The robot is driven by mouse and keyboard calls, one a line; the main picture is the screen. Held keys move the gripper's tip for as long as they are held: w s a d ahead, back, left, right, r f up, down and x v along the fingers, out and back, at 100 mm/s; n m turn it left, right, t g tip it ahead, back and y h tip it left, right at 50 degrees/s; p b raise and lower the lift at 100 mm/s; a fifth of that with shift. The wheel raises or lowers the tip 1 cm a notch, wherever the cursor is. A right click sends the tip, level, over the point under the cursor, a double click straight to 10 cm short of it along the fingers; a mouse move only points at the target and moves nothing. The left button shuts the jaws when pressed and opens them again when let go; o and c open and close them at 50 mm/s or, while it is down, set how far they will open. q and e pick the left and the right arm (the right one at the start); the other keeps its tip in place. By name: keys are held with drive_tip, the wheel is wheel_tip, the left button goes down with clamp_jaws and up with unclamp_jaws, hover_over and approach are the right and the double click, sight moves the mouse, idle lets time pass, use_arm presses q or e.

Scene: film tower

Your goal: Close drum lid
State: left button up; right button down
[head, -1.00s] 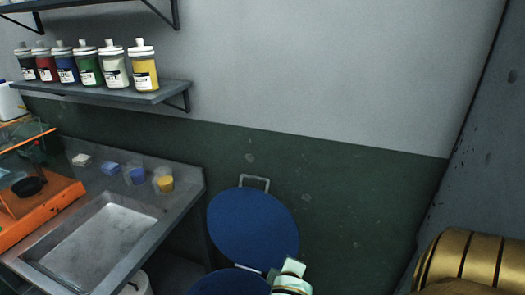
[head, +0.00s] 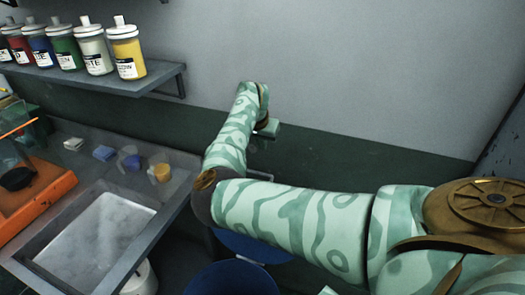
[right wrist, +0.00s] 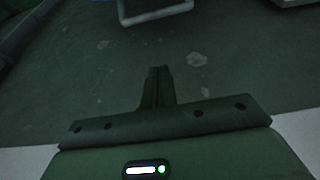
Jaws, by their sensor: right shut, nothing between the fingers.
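The blue drum (head: 232,280) stands at the bottom middle of the head view, partly cut off by the frame. Its blue lid (head: 255,248) stands open behind it, leaning up toward the wall, and is mostly hidden by my right arm. My right gripper (head: 270,128) is raised behind the drum, close to the green wall and above the lid. In the right wrist view its fingers (right wrist: 158,80) are shut and empty. A pale grey frame, which looks like the lid's handle (right wrist: 155,14), shows at the top of that view, apart from the fingers. My left gripper is out of view.
A steel sink counter (head: 165,222) with small cups and blocks stands left of the drum. An orange tray (head: 45,205) is at the far left. A shelf (head: 150,77) of several bottles hangs above. The wall right of the gripper is bare.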

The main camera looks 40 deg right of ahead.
drive_tip(key=b+x, duration=0.2)
drive_tip(key=x, duration=0.7)
drive_tip(key=a, duration=0.1)
drive_tip(key=s+a+p, duration=0.1)
drive_tip(key=s+a, duration=0.1)
drive_tip(key=shift+a, duration=0.25)
drive_tip(key=shift+w, duration=0.1)
